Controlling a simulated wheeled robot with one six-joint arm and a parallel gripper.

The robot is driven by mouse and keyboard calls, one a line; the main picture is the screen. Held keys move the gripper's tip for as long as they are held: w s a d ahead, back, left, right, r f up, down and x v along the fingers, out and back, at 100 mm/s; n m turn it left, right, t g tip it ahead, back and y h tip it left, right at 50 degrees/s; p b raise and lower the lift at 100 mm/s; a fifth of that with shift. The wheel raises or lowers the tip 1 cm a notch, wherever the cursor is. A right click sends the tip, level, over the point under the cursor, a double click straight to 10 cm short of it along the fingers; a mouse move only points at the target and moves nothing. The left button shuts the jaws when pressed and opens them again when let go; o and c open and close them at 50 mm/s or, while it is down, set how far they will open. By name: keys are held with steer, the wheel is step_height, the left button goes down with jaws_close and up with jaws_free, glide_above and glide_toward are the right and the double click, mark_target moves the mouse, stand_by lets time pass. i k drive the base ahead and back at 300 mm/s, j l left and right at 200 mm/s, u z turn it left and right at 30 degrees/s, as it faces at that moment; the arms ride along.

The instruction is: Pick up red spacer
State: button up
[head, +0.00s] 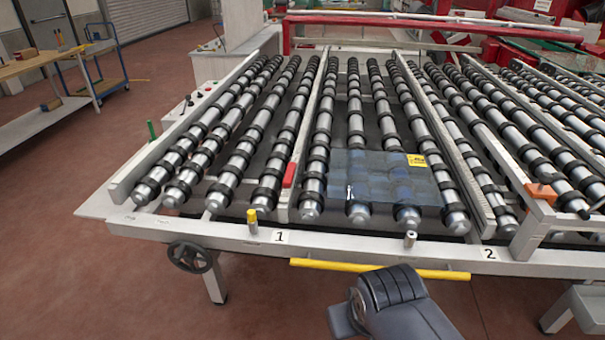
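The red spacer (289,175) is a small red block in the head view. It sits on the light rail between the roller rows, left of the glass sheet and behind the number 1 label. It looks fully exposed, with nothing on top of it. A dark grey part of my arm shows at the bottom centre, in front of the machine and well short of the spacer. My gripper's fingers do not show.
A glass sheet (385,178) with a yellow label lies on the rollers. A yellow bar (380,268) runs along the front below the white frame (340,253). A handwheel (189,257) sticks out at left. An orange block (541,193) is at right. Open floor lies left.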

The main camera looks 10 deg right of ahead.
mark_target(289, 178)
steer(key=i+j+z, duration=0.25)
steer(key=j, duration=0.4)
steer(key=i+j+z, duration=0.1)
steer(key=i+j, duration=0.15)
steer(key=i+j+z, duration=0.15)
steer(key=j, duration=0.3)
steer(key=i+j+z, duration=0.1)
steer(key=j, duration=0.25)
steer(key=i+j+z, duration=0.15)
steer(key=j, duration=0.2)
steer(key=k, duration=0.05)
